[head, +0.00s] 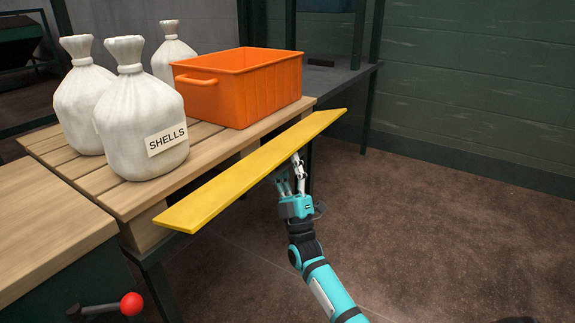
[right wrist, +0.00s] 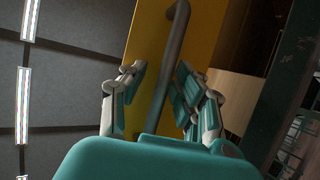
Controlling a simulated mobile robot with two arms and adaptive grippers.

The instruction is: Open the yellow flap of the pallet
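The yellow flap (head: 255,170) is a long board along the front right edge of the wooden pallet (head: 125,200). It stands out from the edge, with its broad face showing. My right gripper (head: 290,168) is under the flap's outer edge, and its fingertips are partly hidden by it. In the right wrist view, the flap (right wrist: 207,35) shows a grey bar handle (right wrist: 173,50) on its face. The handle runs between the spread fingers of my right gripper (right wrist: 160,80), with gaps visible beside it. My left gripper is not in view.
On the pallet stand several white sacks, the front one (head: 140,110) labelled SHELLS, and an orange crate (head: 240,90). A red ball knob (head: 132,304) on a dark lever is at the lower left. The floor (head: 450,230) to the right is clear.

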